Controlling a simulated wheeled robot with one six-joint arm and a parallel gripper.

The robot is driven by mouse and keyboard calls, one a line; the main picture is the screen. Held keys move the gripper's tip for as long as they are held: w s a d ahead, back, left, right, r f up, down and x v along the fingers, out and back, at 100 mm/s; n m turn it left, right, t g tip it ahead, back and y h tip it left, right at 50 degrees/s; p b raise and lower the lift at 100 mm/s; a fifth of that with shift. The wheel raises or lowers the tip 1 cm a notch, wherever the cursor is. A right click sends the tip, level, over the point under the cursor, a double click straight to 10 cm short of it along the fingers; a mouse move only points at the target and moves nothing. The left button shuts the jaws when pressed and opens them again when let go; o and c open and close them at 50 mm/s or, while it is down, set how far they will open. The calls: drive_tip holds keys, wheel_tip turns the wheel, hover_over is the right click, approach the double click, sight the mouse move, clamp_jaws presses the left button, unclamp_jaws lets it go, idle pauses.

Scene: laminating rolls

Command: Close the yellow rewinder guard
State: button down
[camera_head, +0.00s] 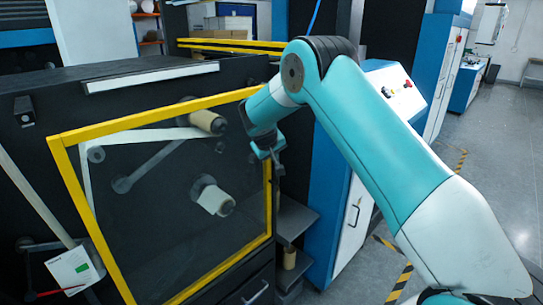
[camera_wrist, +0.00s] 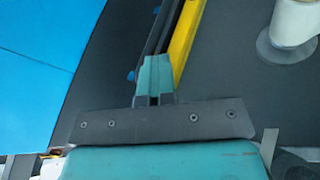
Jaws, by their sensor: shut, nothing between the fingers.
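The yellow rewinder guard (camera_head: 62,158) is a yellow frame around a clear panel on the front of a dark machine, at the left in the head view. Rolls and rollers show through the panel. I cannot tell whether the guard lies fully flush with the machine. My gripper (camera_head: 274,158) is at the guard's right edge, near its upper right corner. In the wrist view my gripper (camera_wrist: 154,78) has its fingers together and empty, right beside the yellow bar of the guard (camera_wrist: 186,42). Whether the fingers touch the bar is unclear.
Cream rolls (camera_head: 213,199) sit behind the panel. A blue and white cabinet (camera_head: 338,215) with a control panel (camera_head: 398,88) stands right of the guard. Dark steps (camera_head: 295,222) lie between them. Grey floor (camera_head: 490,150) is open at the right.

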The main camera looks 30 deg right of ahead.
drive_tip(key=shift+d, duration=0.25)
drive_tip(key=s+a+r+b, duration=0.3)
drive_tip(key=s+a+r, duration=0.2)
drive_tip(key=a+r, duration=0.35)
drive_tip(key=s+a+r+n+g+y, duration=0.1)
drive_tip(key=s+a+r+n+y, duration=0.15)
drive_tip(key=s+a, duration=0.4)
drive_tip(key=s+a+r+n+y, duration=0.1)
drive_tip(key=s+a+y, duration=0.25)
drive_tip(key=s, duration=0.65)
drive_tip(key=s+a+n+g+y, duration=0.1)
drive_tip(key=s+a+n+g, duration=0.1)
drive_tip(key=s, duration=0.9)
drive_tip(key=s+a+n+g+y, duration=0.2)
drive_tip(key=s+a, duration=0.2)
drive_tip(key=s, duration=0.8)
drive_tip(key=shift+s+y, duration=0.3)
drive_tip(key=shift+a, duration=0.25)
